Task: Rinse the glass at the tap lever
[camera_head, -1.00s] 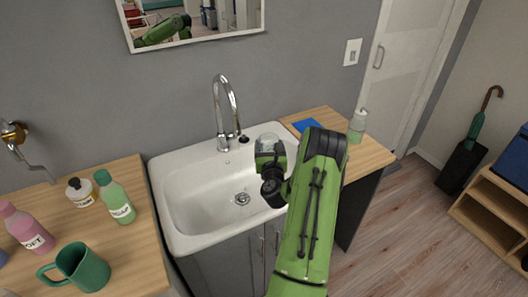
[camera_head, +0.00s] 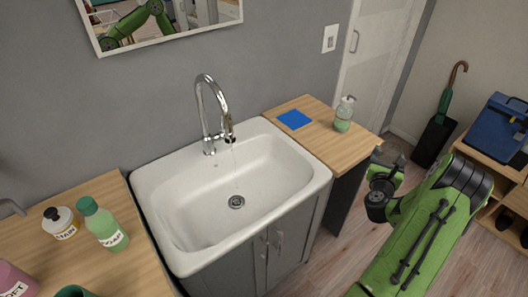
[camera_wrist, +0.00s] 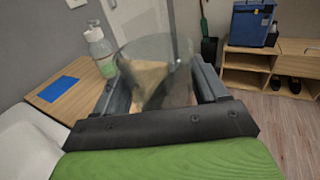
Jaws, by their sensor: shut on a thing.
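My gripper (camera_wrist: 160,92) is shut on a clear glass (camera_wrist: 150,60), which shows between its two fingers in the wrist view. In the head view my gripper (camera_head: 384,178) is right of the sink counter, apart from the tap; the glass cannot be made out there. The chrome tap (camera_head: 204,110) stands at the back of the white sink (camera_head: 185,218). A small dark part (camera_head: 230,138) shows by the spout end; I cannot tell whether it is the lever. A thin stream of water seems to fall toward the drain (camera_head: 236,202).
A soap pump bottle (camera_head: 344,114) and a blue cloth-like square (camera_head: 294,119) are on the right counter (camera_head: 325,143). A green bottle (camera_head: 102,224) and a white bottle (camera_head: 60,223) stand on the left counter. A blue bag (camera_head: 497,128) sits on a shelf at right.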

